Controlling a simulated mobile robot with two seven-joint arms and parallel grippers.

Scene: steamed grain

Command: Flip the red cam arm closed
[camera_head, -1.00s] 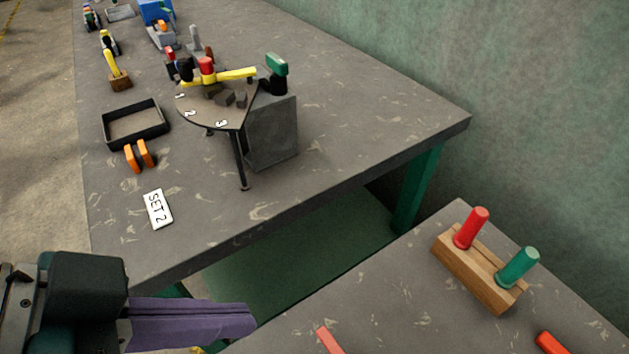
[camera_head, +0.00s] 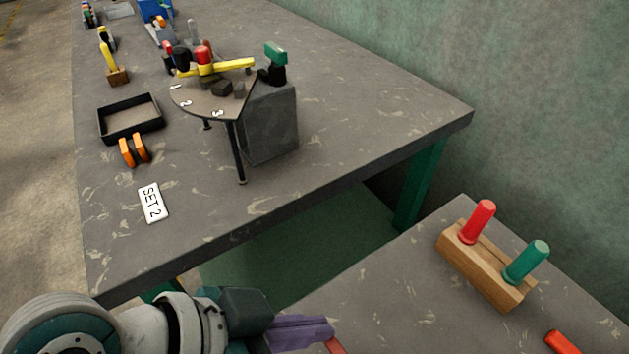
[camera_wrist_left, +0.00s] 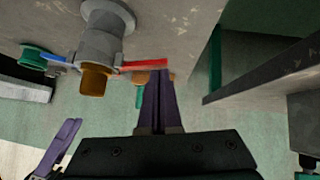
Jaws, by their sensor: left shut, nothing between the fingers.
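A red arm (camera_wrist_left: 145,65) sticks out sideways from a grey round fixture (camera_wrist_left: 98,45) with an orange-brown end in the left wrist view. In the head view a short red strip (camera_head: 335,346), likely the same arm, shows at the bottom edge. My left gripper (camera_head: 328,328) has purple fingers, shut and empty, beside that strip. In the left wrist view its fingertips (camera_wrist_left: 160,74) are at the red arm's outer end; I cannot tell whether they touch. Another purple-fingered gripper (camera_wrist_left: 62,140), apparently my right one, shows at lower left in that view.
A wooden block (camera_head: 485,266) with a red and a green peg stands on the near table. Another red piece (camera_head: 562,342) lies at lower right. A gap separates the tables.

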